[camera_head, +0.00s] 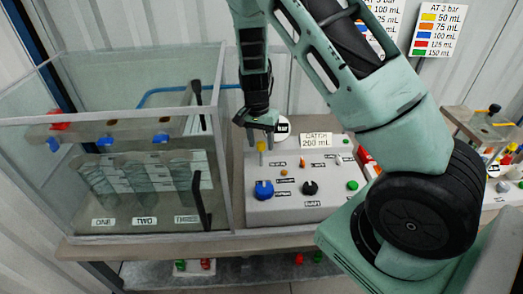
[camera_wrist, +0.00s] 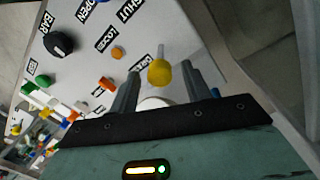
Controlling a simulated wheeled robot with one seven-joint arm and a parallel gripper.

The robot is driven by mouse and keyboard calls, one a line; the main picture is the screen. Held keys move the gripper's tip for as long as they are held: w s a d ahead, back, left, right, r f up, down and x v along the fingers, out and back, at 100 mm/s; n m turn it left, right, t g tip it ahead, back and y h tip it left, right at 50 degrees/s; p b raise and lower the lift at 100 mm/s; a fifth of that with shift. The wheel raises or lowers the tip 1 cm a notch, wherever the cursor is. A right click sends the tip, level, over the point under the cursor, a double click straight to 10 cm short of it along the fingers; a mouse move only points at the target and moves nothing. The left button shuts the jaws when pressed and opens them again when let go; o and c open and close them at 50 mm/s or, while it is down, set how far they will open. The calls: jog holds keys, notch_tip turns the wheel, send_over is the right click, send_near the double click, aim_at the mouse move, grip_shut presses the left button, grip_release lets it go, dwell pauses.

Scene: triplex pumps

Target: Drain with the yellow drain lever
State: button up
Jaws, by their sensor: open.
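The yellow drain lever (camera_head: 262,146) stands up from the back left of the grey control box (camera_head: 340,207). In the wrist view its rounded yellow tip (camera_wrist: 159,71) shows between the two fingers. My gripper (camera_head: 261,138) is open and comes down from above, just over the lever. In the wrist view the fingers of my gripper (camera_wrist: 162,85) are on either side of the yellow tip, with gaps to both. I cannot tell how far down the fingers reach along the lever.
A blue knob (camera_head: 264,189), a black knob (camera_head: 310,187) and small orange, white and green controls share the box. A clear tank (camera_head: 222,150) stands close on the left. A sign reading 200 mL (camera_head: 316,140) stands behind the box.

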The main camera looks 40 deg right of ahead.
jog(key=r, duration=0.2)
jog(key=r+b, duration=0.1)
jog(key=r, duration=0.5)
jog(key=shift+w+r, duration=0.15)
jog(key=shift+w, duration=0.25)
